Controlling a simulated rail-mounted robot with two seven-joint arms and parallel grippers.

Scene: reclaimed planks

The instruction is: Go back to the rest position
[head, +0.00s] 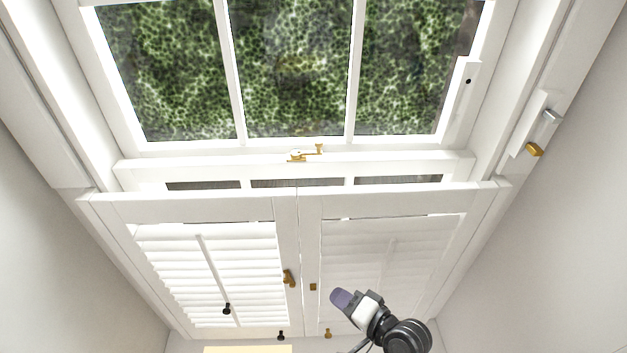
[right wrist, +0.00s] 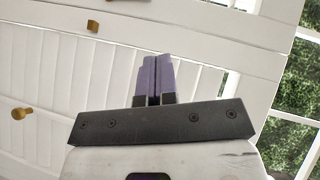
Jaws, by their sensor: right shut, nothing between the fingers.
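My right gripper (head: 342,298) is in front of the lower part of the right shutter panel (head: 390,258) in the head view. Its purple fingers are shut with nothing between them. In the right wrist view the fingers (right wrist: 157,68) lie close together against a backdrop of white panel. I cannot tell the exact gap between the gripper and the shutter. My left gripper is not in view.
A left louvred shutter (head: 178,262) stands beside the right one, with a brass latch (head: 289,276) at its inner edge. Above is a window sash with a brass fastener (head: 305,154). A brass handle (head: 534,149) sits on the right frame. Bare walls flank the window.

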